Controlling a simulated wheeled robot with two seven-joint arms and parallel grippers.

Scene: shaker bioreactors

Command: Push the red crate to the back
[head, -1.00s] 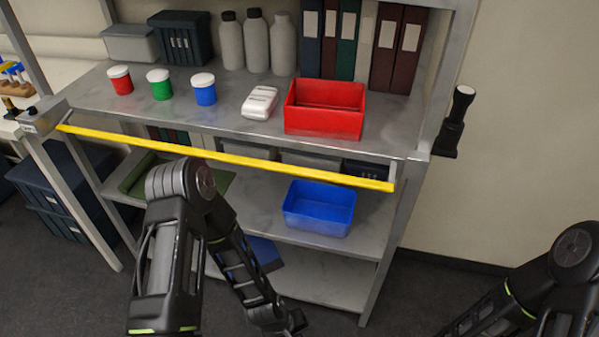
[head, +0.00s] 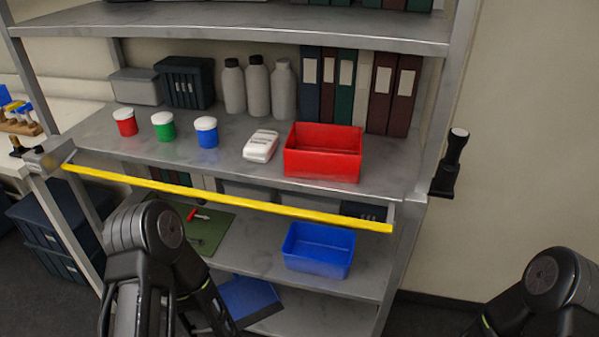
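The red crate (head: 322,165) is an open, empty box on the right part of the metal shelf (head: 225,155), near its front edge. Binders stand behind it, with a strip of shelf between. My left arm comes in at the lower left, in front of the lower shelves; its gripper is out of view or hidden. My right arm shows at the lower right edge, and its gripper is out of view. Neither arm touches the crate.
A yellow bar (head: 220,202) runs across the shelf's front. A white packet (head: 261,146) lies left of the crate. Lidded red (head: 125,123), green (head: 163,127) and blue (head: 206,133) jars stand further left. Grey bottles (head: 257,88) and binders (head: 392,92) stand behind. A blue crate (head: 319,250) is below.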

